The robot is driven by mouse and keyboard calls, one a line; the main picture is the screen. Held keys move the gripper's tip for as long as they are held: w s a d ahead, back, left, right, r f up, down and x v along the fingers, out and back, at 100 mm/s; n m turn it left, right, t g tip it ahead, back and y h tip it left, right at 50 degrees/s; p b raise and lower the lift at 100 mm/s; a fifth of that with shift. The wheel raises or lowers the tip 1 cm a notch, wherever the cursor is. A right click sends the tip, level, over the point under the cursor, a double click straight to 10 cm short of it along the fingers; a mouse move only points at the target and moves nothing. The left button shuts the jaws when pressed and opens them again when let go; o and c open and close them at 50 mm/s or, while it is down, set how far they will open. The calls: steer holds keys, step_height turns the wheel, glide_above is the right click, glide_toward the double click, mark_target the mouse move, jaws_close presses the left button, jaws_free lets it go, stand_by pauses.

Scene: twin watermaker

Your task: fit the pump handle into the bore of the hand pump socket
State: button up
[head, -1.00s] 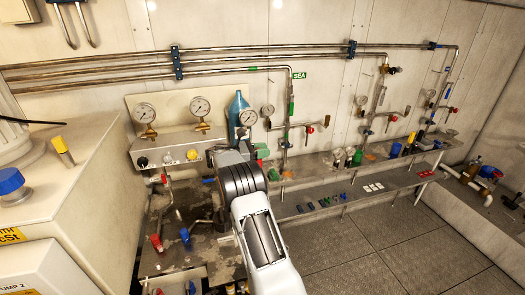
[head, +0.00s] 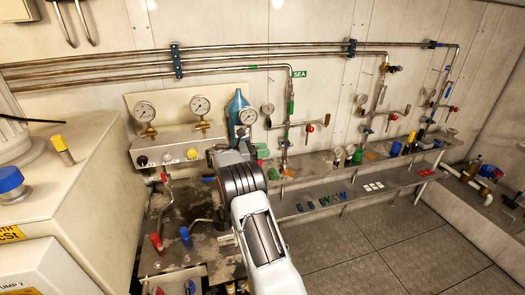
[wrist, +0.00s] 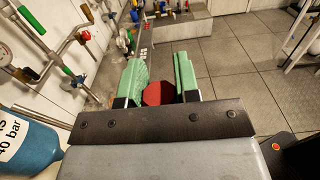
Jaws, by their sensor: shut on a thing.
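My gripper (wrist: 159,80) shows in the wrist view with two green fingers, one on each side of a red faceted piece (wrist: 158,93), which looks like the end of the pump handle. The fingers are shut on it. The rest of the handle is hidden behind the gripper's dark front plate.
Upright red-topped (head: 156,242) and blue-topped (head: 185,234) fittings stand on the bench left of my arm. A blue bottle (head: 237,112), which also shows in the wrist view (wrist: 27,142), and gauges (head: 200,105) stand behind. Piping lines the wall. Open floor (head: 365,235) lies to the right.

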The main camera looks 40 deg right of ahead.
steer(key=shift+f+b, duration=1.2)
steer(key=shift+f, duration=1.25)
steer(key=o, duration=0.9)
steer(key=shift+c, duration=0.2)
steer(key=b+v, duration=0.3)
steer(key=v, duration=1)
steer(key=shift+a+b, duration=0.35)
steer(key=shift+a, duration=0.05)
steer(key=shift+w, duration=0.15)
